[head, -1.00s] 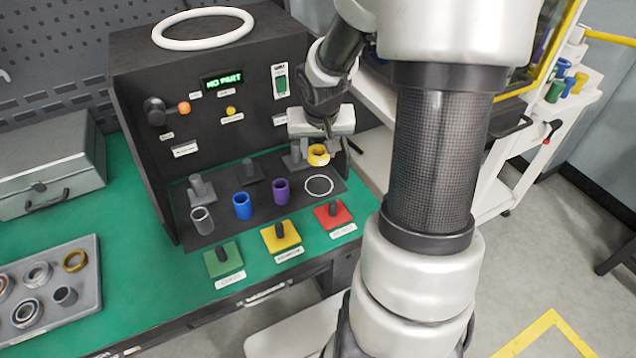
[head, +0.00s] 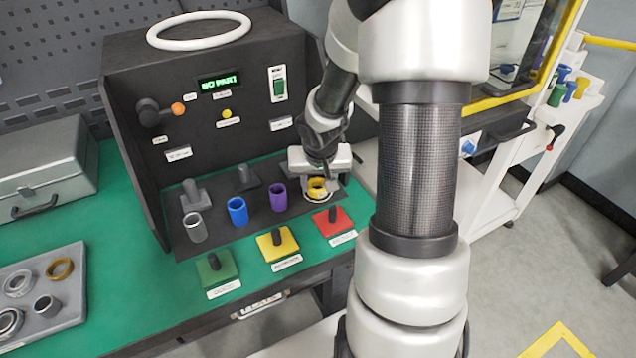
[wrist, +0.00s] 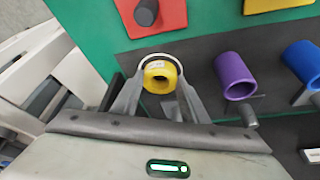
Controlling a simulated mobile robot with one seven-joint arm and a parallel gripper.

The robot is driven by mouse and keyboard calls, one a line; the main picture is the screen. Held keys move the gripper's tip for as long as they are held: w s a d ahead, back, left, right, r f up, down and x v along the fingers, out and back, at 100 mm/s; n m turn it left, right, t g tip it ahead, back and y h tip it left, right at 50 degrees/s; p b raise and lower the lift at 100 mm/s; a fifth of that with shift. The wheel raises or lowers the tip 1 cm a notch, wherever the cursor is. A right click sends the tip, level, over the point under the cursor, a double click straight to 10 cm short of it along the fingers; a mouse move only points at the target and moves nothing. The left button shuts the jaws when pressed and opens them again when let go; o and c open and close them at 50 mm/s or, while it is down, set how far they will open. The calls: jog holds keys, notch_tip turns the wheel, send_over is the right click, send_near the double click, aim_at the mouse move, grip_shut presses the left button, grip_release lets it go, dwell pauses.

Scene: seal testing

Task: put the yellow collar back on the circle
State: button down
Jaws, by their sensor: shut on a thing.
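The yellow collar (head: 317,186) is between the fingers of my gripper (head: 318,183), which is shut on it. In the wrist view the yellow collar (wrist: 160,77) shows between the two fingertips of my gripper (wrist: 158,85). The white circle (head: 319,198) on the dark plate shows as an arc around the collar's near side; the rest is hidden by the collar and gripper. In the wrist view an arc of the circle (wrist: 157,57) shows beyond the collar. I cannot tell whether the collar touches the plate.
On the dark plate (head: 215,233) a purple collar (head: 278,197), a blue collar (head: 237,211) and a grey collar (head: 195,227) stand left of my gripper. Red (head: 333,221), yellow (head: 278,243) and green (head: 215,268) pads lie in front. The dark housing (head: 140,110) rises behind.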

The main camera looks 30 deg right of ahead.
jog(key=c, duration=1)
grip_release()
jog(key=shift+f, duration=0.1)
jog(key=shift+c, duration=0.2)
jog(key=shift+r+p, duration=0.4)
jog(key=shift+r, duration=0.1)
jog(key=p+v, duration=0.5)
jog(key=v, duration=0.6)
jog(key=shift+s, duration=0.2)
jog(key=shift+r, duration=0.2)
